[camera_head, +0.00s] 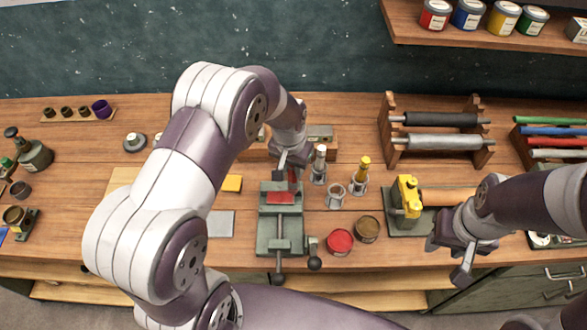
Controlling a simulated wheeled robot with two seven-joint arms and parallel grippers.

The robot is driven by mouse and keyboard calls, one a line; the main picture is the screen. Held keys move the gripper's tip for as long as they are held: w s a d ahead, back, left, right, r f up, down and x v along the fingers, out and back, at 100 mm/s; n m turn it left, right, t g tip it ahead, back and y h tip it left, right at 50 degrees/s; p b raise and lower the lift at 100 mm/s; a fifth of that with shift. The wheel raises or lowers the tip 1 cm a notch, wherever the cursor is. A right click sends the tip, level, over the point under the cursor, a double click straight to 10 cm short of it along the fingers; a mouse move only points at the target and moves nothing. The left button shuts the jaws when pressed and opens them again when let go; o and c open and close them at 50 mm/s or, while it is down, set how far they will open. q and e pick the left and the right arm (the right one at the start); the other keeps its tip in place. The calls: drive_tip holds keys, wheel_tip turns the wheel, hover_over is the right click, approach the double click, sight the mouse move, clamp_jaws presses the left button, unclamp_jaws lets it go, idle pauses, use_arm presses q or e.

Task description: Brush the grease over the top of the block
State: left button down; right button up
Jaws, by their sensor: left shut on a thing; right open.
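A block with a red top (281,197) sits in a dark green vise (279,242) in the middle of the bench. My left gripper (291,164) is just above and behind the block, shut on a slim item, likely the brush, mostly hidden by the fingers. A dark red part (293,176) shows below the fingers; I cannot tell whether it touches the block. An open tin with red contents (340,240) and a tin with brown contents (367,228) stand right of the vise. My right gripper (462,268) is open and empty at the front edge, on the right.
Upright holders with a white-topped tool (319,163) and a yellow tool (362,169) stand right of the vise, beside an empty holder (336,194). A yellow device (407,198) and a roller rack (437,135) are further right. A grey plate (221,223) lies left of the vise.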

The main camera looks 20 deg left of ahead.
use_arm(q)
drive_tip(key=shift+r, duration=0.7)
drive_tip(key=shift+d+r+p, duration=0.15)
drive_tip(key=shift+r+p, duration=0.4)
drive_tip(key=shift+r, duration=0.05)
drive_tip(key=shift+d+r+p, duration=0.15)
drive_tip(key=shift+r+p, duration=0.35)
drive_tip(key=shift+r, duration=0.4)
drive_tip(key=shift+a+r+p, duration=0.2)
drive_tip(key=shift+r+p, duration=0.1)
drive_tip(key=shift+p, duration=0.15)
drive_tip(key=shift+d, duration=0.1)
drive_tip(key=shift+f, duration=0.1)
